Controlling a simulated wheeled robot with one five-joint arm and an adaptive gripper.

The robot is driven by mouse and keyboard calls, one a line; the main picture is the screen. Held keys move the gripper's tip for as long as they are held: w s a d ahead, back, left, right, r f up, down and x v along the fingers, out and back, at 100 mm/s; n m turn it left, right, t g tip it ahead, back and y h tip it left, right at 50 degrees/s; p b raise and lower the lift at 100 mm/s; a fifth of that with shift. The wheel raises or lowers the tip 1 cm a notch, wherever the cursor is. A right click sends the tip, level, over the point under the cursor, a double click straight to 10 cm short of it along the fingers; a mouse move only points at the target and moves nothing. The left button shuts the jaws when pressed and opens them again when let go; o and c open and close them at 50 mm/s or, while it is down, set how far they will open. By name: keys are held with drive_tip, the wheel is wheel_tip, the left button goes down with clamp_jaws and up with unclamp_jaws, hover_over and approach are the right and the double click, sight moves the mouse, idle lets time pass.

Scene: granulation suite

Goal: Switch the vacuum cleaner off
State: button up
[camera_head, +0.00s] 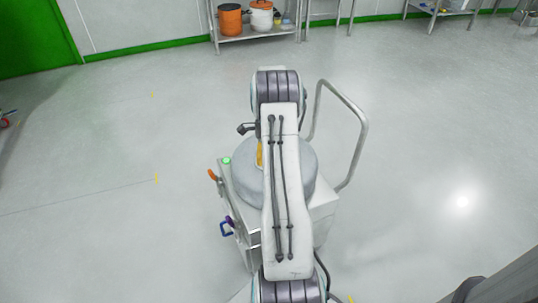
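The vacuum cleaner looks to be the pale wheeled unit with a round grey drum (246,186) on a boxy body (240,240), straight ahead of me and partly hidden behind my arm. A lit green round button or lamp (226,160) sits at its upper left corner. An orange lever-like part (212,175) sticks out just below it, and a blue and purple part (227,228) is lower on the left side. My arm reaches over the drum. My gripper is not clearly seen; the arm link hides what lies beyond it.
A tubular metal handle (361,135) rises on the right of the unit. A steel shelf (257,35) at the back holds an orange pot (230,19) and a white-and-orange pot (262,14). A green door (35,38) is at the far left. The surrounding floor is widely clear.

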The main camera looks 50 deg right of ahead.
drive_tip(key=shift+f, duration=0.1)
drive_tip(key=shift+c, duration=0.4)
drive_tip(key=c, duration=1.1)
